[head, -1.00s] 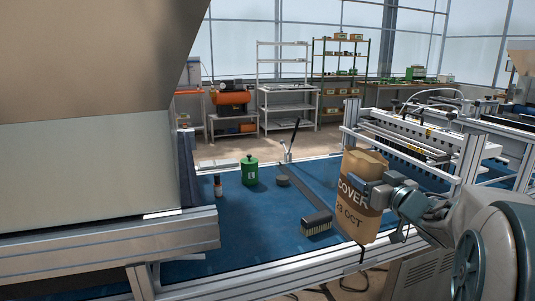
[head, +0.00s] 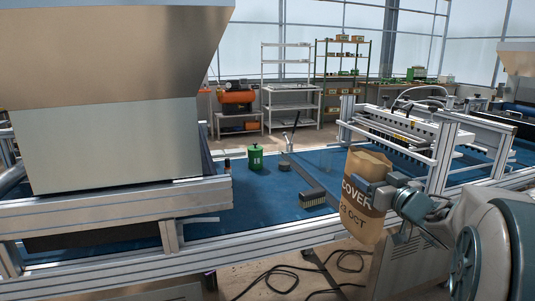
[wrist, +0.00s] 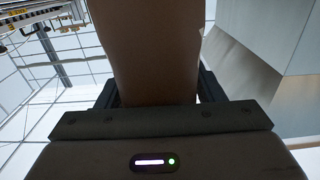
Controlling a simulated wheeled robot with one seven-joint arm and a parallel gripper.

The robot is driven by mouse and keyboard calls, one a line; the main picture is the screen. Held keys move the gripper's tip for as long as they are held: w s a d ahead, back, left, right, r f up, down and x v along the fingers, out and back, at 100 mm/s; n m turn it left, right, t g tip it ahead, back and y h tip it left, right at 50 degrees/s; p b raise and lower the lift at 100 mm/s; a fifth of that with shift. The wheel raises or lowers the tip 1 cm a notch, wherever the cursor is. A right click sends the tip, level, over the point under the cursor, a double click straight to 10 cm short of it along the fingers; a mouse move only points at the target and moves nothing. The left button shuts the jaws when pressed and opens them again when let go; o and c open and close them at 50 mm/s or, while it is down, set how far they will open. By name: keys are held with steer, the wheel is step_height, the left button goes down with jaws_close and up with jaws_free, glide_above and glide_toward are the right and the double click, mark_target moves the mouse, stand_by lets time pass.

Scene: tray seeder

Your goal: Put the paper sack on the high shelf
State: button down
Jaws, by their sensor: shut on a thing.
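In the wrist view the sack (wrist: 155,50) fills the middle between the two fingers of my gripper (wrist: 158,92). Two shelf units stand at the back: a white rack (head: 287,88) and a green-posted rack (head: 341,73) with boxes on its top. I cannot tell which one is the high shelf.
The blue bed (head: 270,210) of the machine holds a green canister (head: 256,157), a brush (head: 319,198) and a small dark bottle (head: 228,166). A large metal hopper (head: 110,145) blocks the left. Black cables (head: 300,272) lie on the floor below the rail.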

steer(key=w+a+f+m+h, duration=0.1)
steer(key=w+a+f+h, duration=0.15)
steer(key=f, duration=0.55)
steer(key=w+a+f+m+h, duration=0.15)
steer(key=a+f, duration=0.25)
steer(key=f, duration=0.4)
steer(key=w+a+f+m+h, duration=0.1)
steer(key=w+a+f, duration=0.25)
steer(key=f, duration=0.45)
step_height(320, 180, up, 12)
steer(key=p, duration=1.2)
steer(key=s+f, duration=0.4)
steer(key=f, duration=0.3)
steer(key=s+f, duration=0.4)
steer(key=f, duration=0.3)
steer(key=shift+t+h, duration=0.3)
steer(key=shift+t, duration=0.1)
steer(key=shift+s+a+r, duration=0.1)
steer(key=shift+s+r, duration=0.3)
steer(key=shift+s, duration=0.25)
steer(key=shift+s+r, duration=0.4)
steer(key=shift+s, duration=0.3)
steer(key=shift+s+a+r, duration=0.1)
steer(key=shift+s+r, duration=0.3)
steer(key=shift+s, duration=0.25)
